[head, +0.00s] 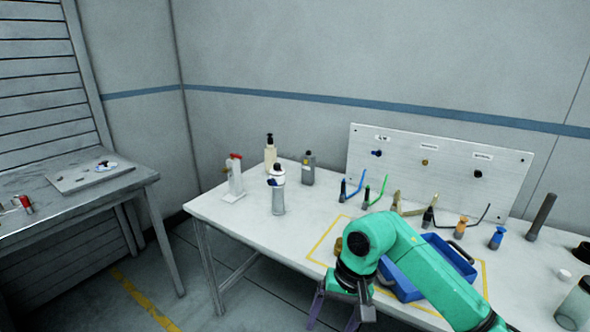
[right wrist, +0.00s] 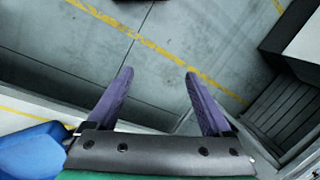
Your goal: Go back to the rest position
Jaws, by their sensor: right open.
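My right gripper (head: 335,318) hangs at the front edge of the white table (head: 240,212) in the head view, at the end of my green arm. In the right wrist view its two purple fingers (right wrist: 159,75) stand wide apart with nothing between them. Below them are the floor and the table's edge. The arm hides part of the blue tray (head: 462,262) on the table. My left gripper is not in view.
Bottles, including a silver one (head: 278,192), stand at the table's left. Several small tools lie before an upright panel (head: 440,165). A grey side table (head: 70,190) stands at the left. Open floor (head: 190,290) lies between the tables.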

